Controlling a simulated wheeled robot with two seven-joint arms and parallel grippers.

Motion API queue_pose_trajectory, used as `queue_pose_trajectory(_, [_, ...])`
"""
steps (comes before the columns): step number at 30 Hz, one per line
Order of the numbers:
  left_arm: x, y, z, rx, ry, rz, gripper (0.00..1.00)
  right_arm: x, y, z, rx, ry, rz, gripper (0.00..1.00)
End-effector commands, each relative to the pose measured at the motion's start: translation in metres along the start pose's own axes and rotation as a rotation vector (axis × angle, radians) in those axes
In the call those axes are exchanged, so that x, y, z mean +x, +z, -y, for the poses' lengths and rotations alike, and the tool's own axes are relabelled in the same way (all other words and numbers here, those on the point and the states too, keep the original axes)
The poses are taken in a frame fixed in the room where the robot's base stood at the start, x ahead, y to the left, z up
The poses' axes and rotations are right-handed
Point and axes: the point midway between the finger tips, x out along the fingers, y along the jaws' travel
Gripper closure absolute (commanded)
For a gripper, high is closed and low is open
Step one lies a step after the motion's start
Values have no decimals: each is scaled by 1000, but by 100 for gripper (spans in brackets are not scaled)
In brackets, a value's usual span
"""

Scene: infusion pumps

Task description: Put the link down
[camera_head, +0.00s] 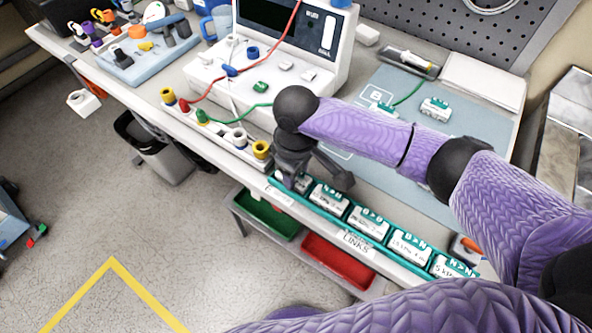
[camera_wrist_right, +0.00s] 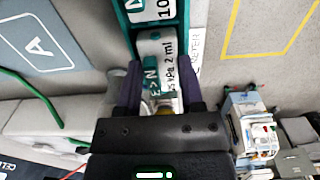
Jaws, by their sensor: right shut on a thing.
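My right gripper (camera_head: 298,182) reaches down to the left end of a teal rack (camera_head: 283,197) along the table's front edge. Several similar white links, such as the one marked B>B (camera_head: 368,222), sit in the other slots. My left gripper is not in view.
A white pump device (camera_head: 275,75) with red and green leads stands behind the gripper. A green bin (camera_head: 268,217) and a red bin (camera_head: 338,262) are below the table edge.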

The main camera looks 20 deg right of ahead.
Motion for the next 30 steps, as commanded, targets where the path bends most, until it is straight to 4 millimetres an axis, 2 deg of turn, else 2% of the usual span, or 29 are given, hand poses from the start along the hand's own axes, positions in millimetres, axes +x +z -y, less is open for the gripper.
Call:
queue_pose_trajectory(4, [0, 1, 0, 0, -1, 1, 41, 2, 0, 0, 0, 0, 0, 100])
queue_pose_trajectory(5, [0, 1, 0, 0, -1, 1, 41, 2, 0, 0, 0, 0, 0, 45])
queue_pose_trajectory(9, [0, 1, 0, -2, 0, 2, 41, 2, 0, 0, 0, 0, 0, 16])
queue_pose_trajectory(17, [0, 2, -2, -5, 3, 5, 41, 1, 0, 0, 0, 0, 0, 16])
queue_pose_trajectory(19, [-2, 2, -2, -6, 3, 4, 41, -5, 0, 0, 1, 0, -1, 16])
queue_pose_trajectory(27, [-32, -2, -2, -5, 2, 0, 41, -81, -1, 0, -1, 1, -3, 16])
queue_pose_trajectory(30, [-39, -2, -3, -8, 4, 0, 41, -103, -1, 0, 0, 0, -3, 16])
